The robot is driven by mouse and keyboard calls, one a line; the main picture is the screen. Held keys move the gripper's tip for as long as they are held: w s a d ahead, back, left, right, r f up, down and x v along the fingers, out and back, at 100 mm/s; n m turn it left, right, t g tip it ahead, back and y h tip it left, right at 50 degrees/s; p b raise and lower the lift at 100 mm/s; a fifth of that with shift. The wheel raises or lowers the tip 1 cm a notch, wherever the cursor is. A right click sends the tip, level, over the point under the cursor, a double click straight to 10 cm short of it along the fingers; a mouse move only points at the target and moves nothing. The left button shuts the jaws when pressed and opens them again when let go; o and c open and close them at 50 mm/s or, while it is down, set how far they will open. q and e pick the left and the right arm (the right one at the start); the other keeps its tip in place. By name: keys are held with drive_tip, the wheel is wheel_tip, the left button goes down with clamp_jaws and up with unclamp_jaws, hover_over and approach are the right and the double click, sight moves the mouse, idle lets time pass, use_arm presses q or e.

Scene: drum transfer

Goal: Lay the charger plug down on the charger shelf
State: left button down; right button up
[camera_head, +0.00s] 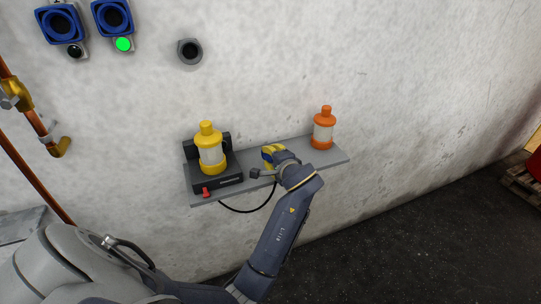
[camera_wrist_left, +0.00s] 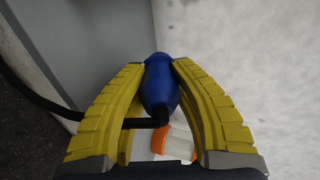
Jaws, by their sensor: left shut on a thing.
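The charger plug (camera_wrist_left: 160,84) is a blue rounded body with a black cable. My left gripper (camera_wrist_left: 160,72) has its two yellow ridged fingers closed on both sides of it. In the head view my left gripper (camera_head: 271,155) is over the middle of the grey charger shelf (camera_head: 330,159), between the two lanterns. My wrist hides most of the plug there. Whether the plug touches the shelf cannot be told. A black cable (camera_head: 243,210) hangs in a loop below the shelf's front edge. My right gripper is not in view.
A yellow lantern (camera_head: 210,152) stands in a black charger base (camera_head: 228,178) at the shelf's left end. An orange lantern (camera_head: 323,131) stands near the right end. Blue wall sockets (camera_head: 62,24) and a grey round fitting (camera_head: 190,51) are above. Copper pipes (camera_head: 35,178) run at left.

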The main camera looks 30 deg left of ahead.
use_arm(q)
drive_tip(key=c, duration=1.1)
unclamp_jaws()
drive_tip(key=shift+r, duration=5.05)
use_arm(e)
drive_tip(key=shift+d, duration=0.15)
